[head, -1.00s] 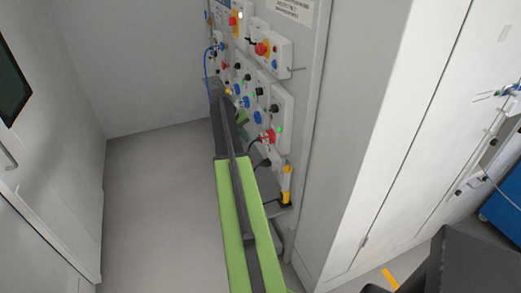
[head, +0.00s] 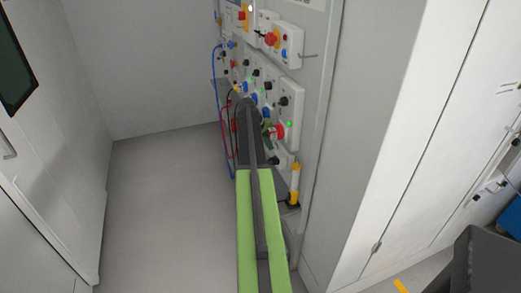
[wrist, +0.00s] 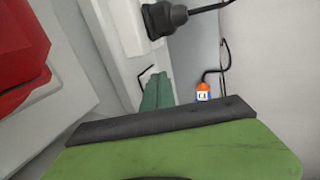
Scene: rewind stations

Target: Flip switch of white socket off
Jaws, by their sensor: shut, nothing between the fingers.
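White socket units line the panel in the head view. The lowest white socket (head: 286,154) is partly covered by my arm, and I cannot tell its switch there. In the wrist view, a white housing (wrist: 122,32) with a black plug (wrist: 165,17) and cable stands ahead. My gripper (wrist: 157,90) is shut and empty, its green tip pointing at the lower part of this housing. I cannot tell whether it touches. In the head view my gripper (head: 267,130) is mostly hidden behind my arm, beside a red connector.
The red connector (head: 277,131) fills the left of the wrist view, close by. A yellow-and-black item (head: 295,184) stands at the panel's lower right. Blue and red cables hang at the panel's left. The floor (head: 165,200) left of my arm is clear.

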